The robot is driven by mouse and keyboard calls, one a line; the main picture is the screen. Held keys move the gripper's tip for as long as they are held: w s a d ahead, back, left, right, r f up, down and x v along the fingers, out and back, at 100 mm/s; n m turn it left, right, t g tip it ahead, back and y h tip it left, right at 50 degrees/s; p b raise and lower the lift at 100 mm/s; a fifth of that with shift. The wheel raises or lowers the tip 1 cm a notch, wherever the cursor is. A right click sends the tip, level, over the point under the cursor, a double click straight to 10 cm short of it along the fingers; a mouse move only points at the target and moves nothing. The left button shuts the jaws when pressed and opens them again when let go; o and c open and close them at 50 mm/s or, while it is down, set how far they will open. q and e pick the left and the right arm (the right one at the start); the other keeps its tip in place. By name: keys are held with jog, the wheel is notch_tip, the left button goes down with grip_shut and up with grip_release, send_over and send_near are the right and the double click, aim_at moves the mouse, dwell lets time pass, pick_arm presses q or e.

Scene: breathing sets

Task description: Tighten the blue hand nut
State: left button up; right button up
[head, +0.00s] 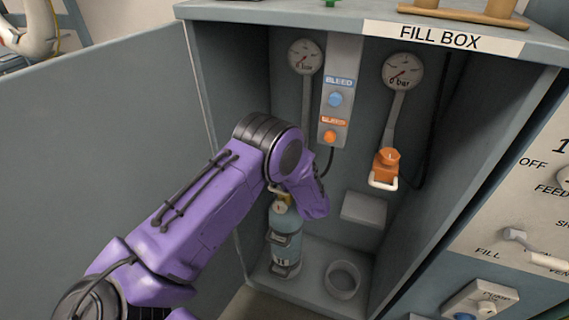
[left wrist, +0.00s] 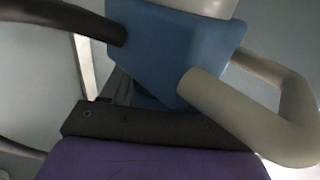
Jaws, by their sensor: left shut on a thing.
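The blue hand nut (left wrist: 178,48) fills the upper middle of the left wrist view as a blue block with a bent pale bar (left wrist: 290,130) on its right. My left gripper (left wrist: 150,125) is against its lower side and shut on it; the fingertips are mostly hidden. In the head view my purple left hand (head: 308,195) is inside the fill box, over the top of a blue-grey cylinder (head: 286,250), and covers the nut. The cylinder stands upright on the box floor. My right gripper is in neither view.
An orange fitting (head: 386,164) with a pale handle hangs to the right. Two gauges (head: 305,57) (head: 402,71) and a panel with blue and orange bleed knobs (head: 336,99) are on the back wall. An empty ring holder (head: 342,279) is right of the cylinder. The open door (head: 100,130) is left.

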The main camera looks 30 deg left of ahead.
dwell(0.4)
pick_arm(q)
jog(key=o, duration=1)
jog(key=shift+c, duration=0.2)
jog(key=b+v, duration=0.1)
jog(key=v, duration=0.9)
jog(key=shift+d, duration=0.25)
jog(key=shift+s, duration=0.1)
